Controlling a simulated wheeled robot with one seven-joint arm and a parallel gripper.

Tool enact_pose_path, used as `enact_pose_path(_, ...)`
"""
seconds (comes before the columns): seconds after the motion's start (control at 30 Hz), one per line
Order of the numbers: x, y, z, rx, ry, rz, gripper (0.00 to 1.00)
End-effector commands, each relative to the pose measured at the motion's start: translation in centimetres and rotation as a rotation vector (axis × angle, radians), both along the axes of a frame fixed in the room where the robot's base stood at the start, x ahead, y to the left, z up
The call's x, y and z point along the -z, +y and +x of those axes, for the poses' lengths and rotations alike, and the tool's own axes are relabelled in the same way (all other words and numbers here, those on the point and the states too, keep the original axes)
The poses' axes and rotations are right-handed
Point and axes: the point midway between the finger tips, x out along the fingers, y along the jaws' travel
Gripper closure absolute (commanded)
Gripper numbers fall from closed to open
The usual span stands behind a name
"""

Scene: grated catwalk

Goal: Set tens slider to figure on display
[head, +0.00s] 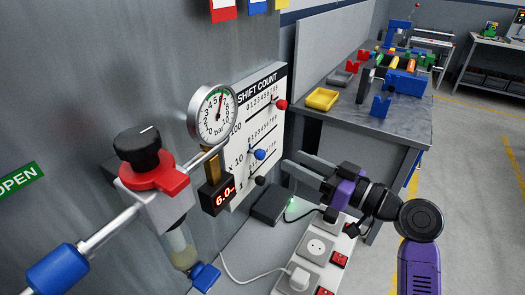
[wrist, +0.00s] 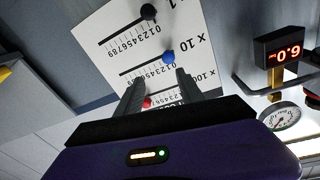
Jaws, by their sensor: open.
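The white SHIFT COUNT panel (head: 280,88) on the grey wall carries three slider scales. The blue knob (head: 260,154) is on the x 10 row, between the red knob (head: 282,104) above and the black knob (head: 260,180) below. A small display (head: 217,194) shows red digits reading 6.0. My gripper (head: 293,163) is open and empty, to the right of the panel. In the wrist view the panel appears turned over. There the blue knob (wrist: 168,57) is just beyond my open fingertips (wrist: 158,80), apparently untouched. The exact figure at the blue knob is unclear.
A pressure gauge (head: 213,114) and a pipe with a red and black valve (head: 150,170) stand left of the panel. Below are a dark box (head: 271,205) and a socket strip (head: 315,247) with cables. A workbench (head: 385,122) with a yellow tray (head: 322,98) is behind.

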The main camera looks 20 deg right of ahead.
Motion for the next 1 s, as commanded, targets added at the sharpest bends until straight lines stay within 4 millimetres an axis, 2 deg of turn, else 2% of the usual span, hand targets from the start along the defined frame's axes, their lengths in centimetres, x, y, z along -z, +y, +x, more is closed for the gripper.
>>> enact_pose_path(0.17,0.6,1.7,-0.7,-0.071,-0.006,-0.057,0.55)
enact_pose_path(0.7,0.5,5.3,5.1,-0.066,-0.008,-0.061,0.55)
enact_pose_path(1.0,0.7,5.8,5.7,-0.065,-0.008,-0.062,0.55)
